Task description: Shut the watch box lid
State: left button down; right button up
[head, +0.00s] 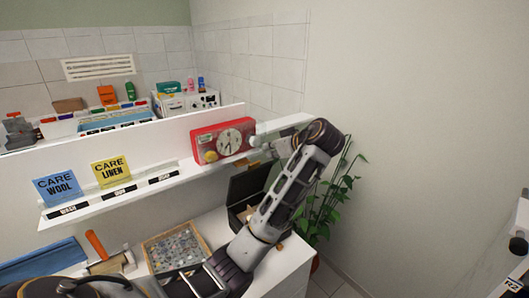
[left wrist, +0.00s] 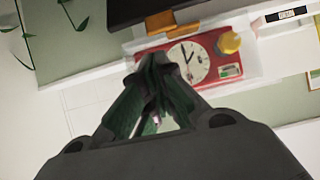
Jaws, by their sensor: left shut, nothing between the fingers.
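The watch box (head: 248,186) is a dark box on the white cabinet top, under the shelf. Its lid stands raised, and my left arm hides part of the box. My left gripper (head: 258,143) is above the lid, near the shelf's right end, and is small and partly unclear there. In the left wrist view the fingers (left wrist: 160,68) are together with nothing between them. A dark panel, which looks like the lid (left wrist: 150,10), lies at the top of that view, apart from the fingertips. My right gripper is not in view.
A red clock (head: 223,140) stands on the white shelf (head: 140,191) close to my left gripper. A framed tray (head: 176,249) lies left of the box. A plant (head: 327,196) is to the right. Care cards (head: 111,171) stand farther left on the shelf.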

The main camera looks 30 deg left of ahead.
pick_arm(q)
jog(key=shift+p+x, duration=0.95)
jog(key=shift+x, duration=3.95)
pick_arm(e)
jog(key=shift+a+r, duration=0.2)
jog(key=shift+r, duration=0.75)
pick_arm(q)
jog(key=shift+f, duration=0.1)
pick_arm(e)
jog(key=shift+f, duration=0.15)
pick_arm(q)
jog(key=shift+b, duration=0.3)
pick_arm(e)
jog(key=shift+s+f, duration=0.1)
